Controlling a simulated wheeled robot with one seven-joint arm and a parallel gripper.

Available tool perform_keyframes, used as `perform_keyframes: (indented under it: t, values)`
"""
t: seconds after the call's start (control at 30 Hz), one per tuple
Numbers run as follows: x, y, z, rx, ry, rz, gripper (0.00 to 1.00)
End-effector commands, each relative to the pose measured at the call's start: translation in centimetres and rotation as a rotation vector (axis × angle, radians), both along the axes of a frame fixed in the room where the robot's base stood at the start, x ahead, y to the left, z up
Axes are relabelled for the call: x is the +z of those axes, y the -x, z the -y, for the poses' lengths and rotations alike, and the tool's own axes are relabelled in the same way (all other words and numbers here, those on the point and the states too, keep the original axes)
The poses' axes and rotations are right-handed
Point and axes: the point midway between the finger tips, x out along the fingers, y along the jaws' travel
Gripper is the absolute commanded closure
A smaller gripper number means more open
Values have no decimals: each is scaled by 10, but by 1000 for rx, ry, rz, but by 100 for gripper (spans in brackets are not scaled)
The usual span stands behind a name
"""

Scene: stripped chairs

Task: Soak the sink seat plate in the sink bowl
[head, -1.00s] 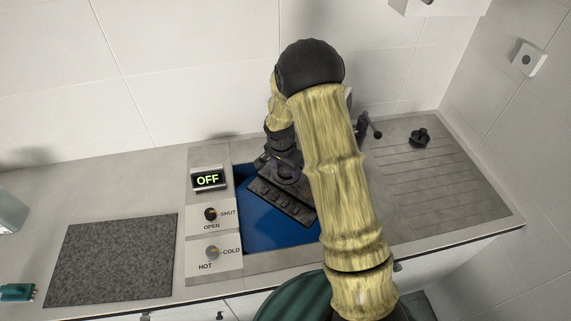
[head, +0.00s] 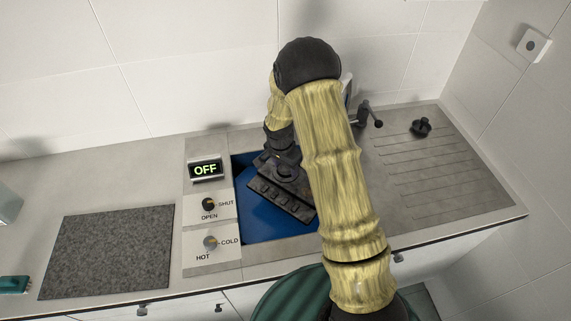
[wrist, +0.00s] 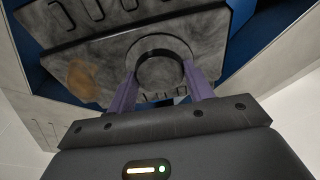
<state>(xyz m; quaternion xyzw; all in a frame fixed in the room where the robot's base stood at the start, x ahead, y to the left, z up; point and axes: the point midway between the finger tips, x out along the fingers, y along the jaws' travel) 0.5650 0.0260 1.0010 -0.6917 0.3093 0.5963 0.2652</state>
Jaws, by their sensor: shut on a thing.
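The seat plate (head: 265,190) is a dark grey slab with a row of slots along its edge. It is inside the blue sink bowl (head: 262,226), tilted across it in the head view. My gripper (wrist: 160,88) is shut on the plate's round raised ring, with a purple finger on either side. The plate (wrist: 215,30) fills much of the wrist view and carries a brown stain (wrist: 85,78). My arm hides the bowl's right part in the head view. I cannot tell whether the plate touches the bowl's floor. No water is visible.
Left of the bowl are a display reading OFF (head: 206,170), an OPEN/SHUT knob (head: 209,204) and a HOT/COLD knob (head: 210,242). A tap (head: 366,117) stands behind my arm. A black plug-like piece (head: 421,127) lies on the ribbed drainboard (head: 450,175). A speckled grey mat (head: 105,250) lies left.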

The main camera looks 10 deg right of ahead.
Motion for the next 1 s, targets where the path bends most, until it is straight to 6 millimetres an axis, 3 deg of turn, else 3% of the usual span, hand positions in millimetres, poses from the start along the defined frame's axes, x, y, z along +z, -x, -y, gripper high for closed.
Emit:
perform_keyframes:
  t: [1.0]
  values:
    - [-76,-1,0,-1,-1,2,85]
